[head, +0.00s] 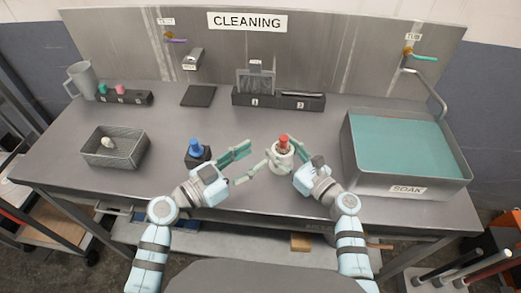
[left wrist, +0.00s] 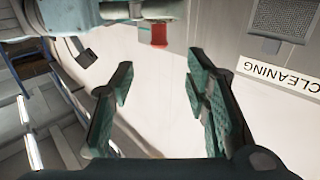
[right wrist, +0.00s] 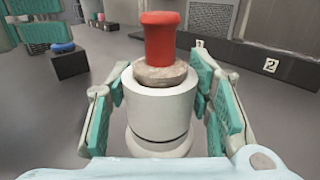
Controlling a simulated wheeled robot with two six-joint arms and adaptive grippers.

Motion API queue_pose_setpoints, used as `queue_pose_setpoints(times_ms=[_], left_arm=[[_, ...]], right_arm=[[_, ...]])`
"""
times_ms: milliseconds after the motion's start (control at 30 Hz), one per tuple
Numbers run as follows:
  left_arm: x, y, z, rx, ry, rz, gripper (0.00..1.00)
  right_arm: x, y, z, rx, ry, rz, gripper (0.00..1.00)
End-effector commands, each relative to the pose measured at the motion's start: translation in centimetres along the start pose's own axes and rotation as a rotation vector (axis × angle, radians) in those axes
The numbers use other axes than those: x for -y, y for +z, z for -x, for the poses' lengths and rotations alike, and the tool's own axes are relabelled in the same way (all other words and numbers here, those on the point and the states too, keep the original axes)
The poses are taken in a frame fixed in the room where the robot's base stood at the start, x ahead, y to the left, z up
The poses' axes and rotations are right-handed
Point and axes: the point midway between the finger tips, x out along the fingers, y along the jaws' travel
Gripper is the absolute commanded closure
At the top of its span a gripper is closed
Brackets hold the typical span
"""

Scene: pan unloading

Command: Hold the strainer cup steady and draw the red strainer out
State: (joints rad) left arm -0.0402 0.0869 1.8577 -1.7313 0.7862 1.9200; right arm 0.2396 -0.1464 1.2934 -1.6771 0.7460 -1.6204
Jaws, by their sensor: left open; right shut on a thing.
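The red strainer (right wrist: 160,38) stands upright in the white strainer cup (right wrist: 160,104), with a brownish ring at its base above the cup's rim. In the head view the red strainer (head: 284,141) and the cup (head: 281,160) are right of the table's middle. My right gripper (right wrist: 160,100) is shut on the cup, a finger on each side. My left gripper (head: 243,164) is open and empty, left of the cup and apart from it. In the left wrist view the red strainer (left wrist: 159,35) shows beyond the open fingers (left wrist: 155,90).
A blue-topped piece in a dark holder (head: 198,152) stands just left of my left gripper. A wire basket (head: 114,147) is at the left. A soak tub (head: 405,150) of teal liquid stands at the right. A dark rack (head: 278,99) is at the back.

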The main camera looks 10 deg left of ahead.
Motion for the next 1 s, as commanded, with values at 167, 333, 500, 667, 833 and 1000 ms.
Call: queue_pose_setpoints(times_ms=[167,333,500,667,833,1000], left_arm=[[0.0,-0.2,-3.9,-0.005,0.002,0.002,0.57],[-0.1,-0.1,-8.1,-0.001,0.004,0.003,0.57],[-0.1,0.0,-10.6,0.001,0.005,0.0,0.57],[-0.1,0.0,-11.2,0.002,0.004,-0.001,0.57],[-0.1,0.0,-11.1,0.002,0.004,-0.001,0.62],[-0.1,0.0,-11.1,0.002,0.004,-0.001,0.89]], right_arm=[[0.0,0.1,0.0,0.002,0.0,0.001,0.85],[0.0,0.1,0.0,0.001,0.0,0.001,0.85],[0.0,0.1,0.0,0.001,0.0,0.0,0.85],[0.0,0.1,0.0,0.001,0.0,0.0,0.85],[0.0,0.1,0.0,0.001,0.0,0.0,0.85],[0.0,0.1,0.0,0.001,0.0,0.0,0.85]])
